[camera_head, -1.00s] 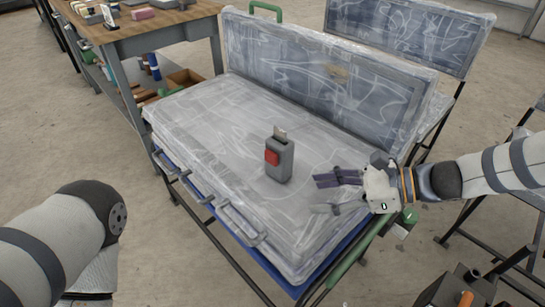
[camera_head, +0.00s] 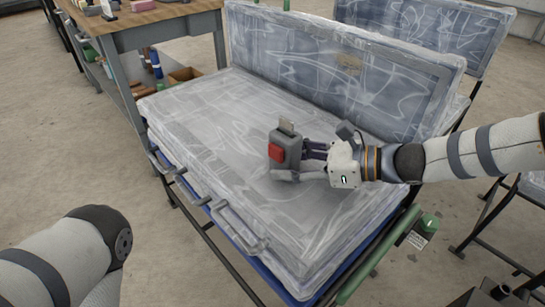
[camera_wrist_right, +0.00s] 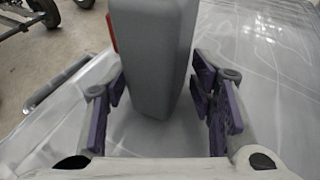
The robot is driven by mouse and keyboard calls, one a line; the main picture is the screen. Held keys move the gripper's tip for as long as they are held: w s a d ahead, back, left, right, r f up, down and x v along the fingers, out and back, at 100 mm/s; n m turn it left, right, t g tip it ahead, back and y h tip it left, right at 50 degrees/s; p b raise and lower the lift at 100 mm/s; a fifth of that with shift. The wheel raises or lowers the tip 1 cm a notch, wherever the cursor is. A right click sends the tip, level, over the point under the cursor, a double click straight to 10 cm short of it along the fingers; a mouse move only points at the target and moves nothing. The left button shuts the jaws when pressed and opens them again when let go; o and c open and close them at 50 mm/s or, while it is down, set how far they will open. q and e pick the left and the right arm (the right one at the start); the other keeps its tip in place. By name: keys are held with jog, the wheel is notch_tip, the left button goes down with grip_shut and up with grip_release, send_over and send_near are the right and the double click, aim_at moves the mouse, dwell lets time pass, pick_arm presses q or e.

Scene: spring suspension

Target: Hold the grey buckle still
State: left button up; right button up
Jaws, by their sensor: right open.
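The grey buckle (camera_head: 286,150) stands upright on the plastic-wrapped seat (camera_head: 205,115). It has a red button on its front left face and a metal tongue sticking out of its top. My right gripper (camera_head: 300,162) is open and has come up to the buckle from the right. In the right wrist view the grey body of the buckle (camera_wrist_right: 152,55) stands between the two open fingers (camera_wrist_right: 155,100), with a gap on both sides. My left arm shows at the lower left of the head view, but its gripper is out of view.
The wrapped backrest (camera_head: 345,75) rises behind the seat. A green bar (camera_head: 375,260) runs along the seat's right side. A wooden workbench (camera_head: 150,22) with tools stands at the back left. The seat left of the buckle is clear.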

jog(key=shift+c, duration=0.3)
grip_shut()
pick_arm(q)
jog(key=shift+c, duration=0.3)
dwell(0.6)
grip_shut()
dwell(0.5)
dwell(0.6)
